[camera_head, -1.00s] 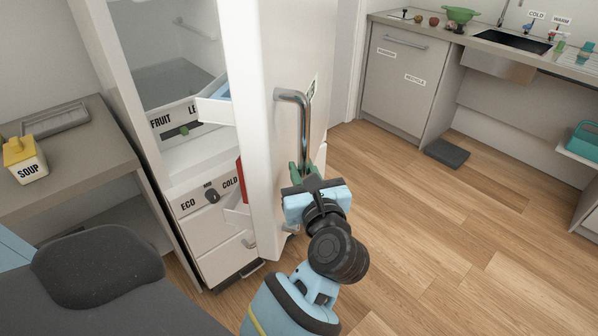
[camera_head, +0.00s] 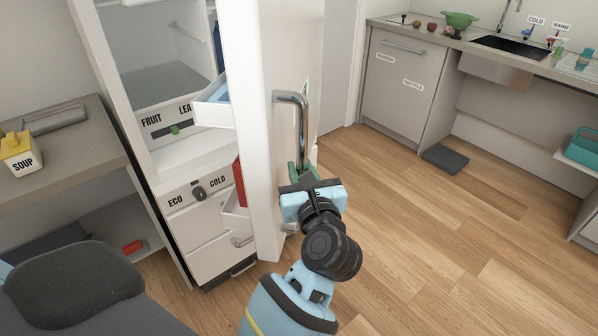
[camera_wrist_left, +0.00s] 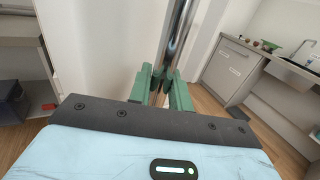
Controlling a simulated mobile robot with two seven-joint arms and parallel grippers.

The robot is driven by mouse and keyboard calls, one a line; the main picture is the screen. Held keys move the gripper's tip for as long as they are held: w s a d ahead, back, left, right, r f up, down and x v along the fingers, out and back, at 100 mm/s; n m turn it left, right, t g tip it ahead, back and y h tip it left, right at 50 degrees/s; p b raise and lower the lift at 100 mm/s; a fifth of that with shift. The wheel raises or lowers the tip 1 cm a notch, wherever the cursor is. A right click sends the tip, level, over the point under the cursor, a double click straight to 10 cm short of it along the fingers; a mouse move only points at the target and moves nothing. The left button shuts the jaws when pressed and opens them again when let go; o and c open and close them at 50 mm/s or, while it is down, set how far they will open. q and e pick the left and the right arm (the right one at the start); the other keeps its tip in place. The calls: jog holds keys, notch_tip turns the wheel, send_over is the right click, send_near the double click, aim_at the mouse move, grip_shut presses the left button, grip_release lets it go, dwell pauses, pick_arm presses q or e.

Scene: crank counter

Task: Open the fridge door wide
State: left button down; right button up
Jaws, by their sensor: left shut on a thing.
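The white fridge door (camera_head: 262,120) stands part-way open, and the fridge inside (camera_head: 160,75) shows to its left in the head view. A shiny vertical bar handle (camera_head: 303,120) is on the door's outer face. My left gripper (camera_head: 303,174) is shut on the lower part of this handle. In the left wrist view the green fingers (camera_wrist_left: 163,84) close around the metal bar (camera_wrist_left: 179,40). Door bins show on the door's inner side. My right gripper is not in view.
A counter with a soup canister (camera_head: 20,154) is left of the fridge. A dark rounded grey shape (camera_head: 85,285) fills the lower left. The wooden floor (camera_head: 430,230) right of the door is mostly open, with a dark mat (camera_head: 445,159) near the far cabinet (camera_head: 400,85).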

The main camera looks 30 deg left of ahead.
pick_arm(q)
jog(key=shift+w+d, duration=0.1)
jog(key=shift+d, duration=0.1)
dwell(0.5)
jog(key=c, duration=1.3)
grip_release()
jog(key=shift+c, duration=0.2)
